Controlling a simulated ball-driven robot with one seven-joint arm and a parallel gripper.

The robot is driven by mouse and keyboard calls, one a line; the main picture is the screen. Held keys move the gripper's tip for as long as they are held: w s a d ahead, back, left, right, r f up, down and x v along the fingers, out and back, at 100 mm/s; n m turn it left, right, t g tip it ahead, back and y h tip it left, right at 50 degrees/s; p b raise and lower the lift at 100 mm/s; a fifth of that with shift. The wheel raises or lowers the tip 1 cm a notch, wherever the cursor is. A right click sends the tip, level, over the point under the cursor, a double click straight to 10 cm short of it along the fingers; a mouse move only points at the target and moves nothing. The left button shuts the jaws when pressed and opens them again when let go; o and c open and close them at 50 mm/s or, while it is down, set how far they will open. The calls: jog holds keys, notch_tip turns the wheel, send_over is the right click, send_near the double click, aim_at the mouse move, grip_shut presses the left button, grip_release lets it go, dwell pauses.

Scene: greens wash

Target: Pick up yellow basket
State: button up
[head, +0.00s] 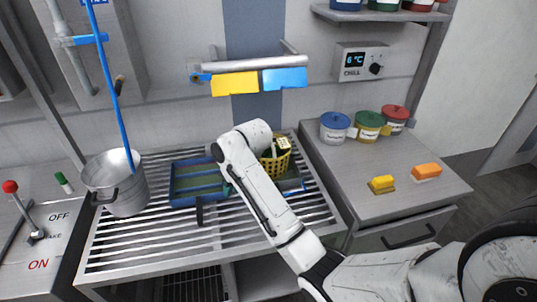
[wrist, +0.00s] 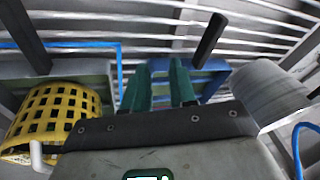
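In the wrist view the basket (wrist: 42,118) is at the left edge, off to the side of my gripper (wrist: 160,88). A pale curved piece shows at its lower side there. The two green fingers are apart with nothing seen between them, and they point over the blue tray (wrist: 215,72). In the head view my arm hides most of the gripper.
The blue tray (head: 177,188) with a black handle (head: 199,211) lies left of the basket. A metal pot (head: 120,190) with a blue rod stands farther left. Lidded tubs (head: 335,128) and yellow and orange blocks (head: 382,184) are on the right counter. A rail (head: 253,65) hangs above.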

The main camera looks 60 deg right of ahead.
jog(key=s+d+r+m, duration=0.1)
jog(key=d+r, duration=0.3)
jog(key=d, duration=0.3)
jog(key=s+d+r+m+h+p, duration=0.1)
jog(key=d+r, duration=0.3)
jog(key=d, duration=0.3)
jog(key=s+d+r+m, duration=0.1)
jog(key=s+d+r, duration=0.15)
jog(key=d, duration=0.45)
jog(key=p+x, duration=0.1)
jog(key=x, duration=0.8)
jog(key=shift+w+f+m+g, duration=0.3)
jog(key=shift+w+g, duration=0.1)
jog(key=shift+w, duration=0.05)
grip_shut()
jog(key=shift+r, duration=0.1)
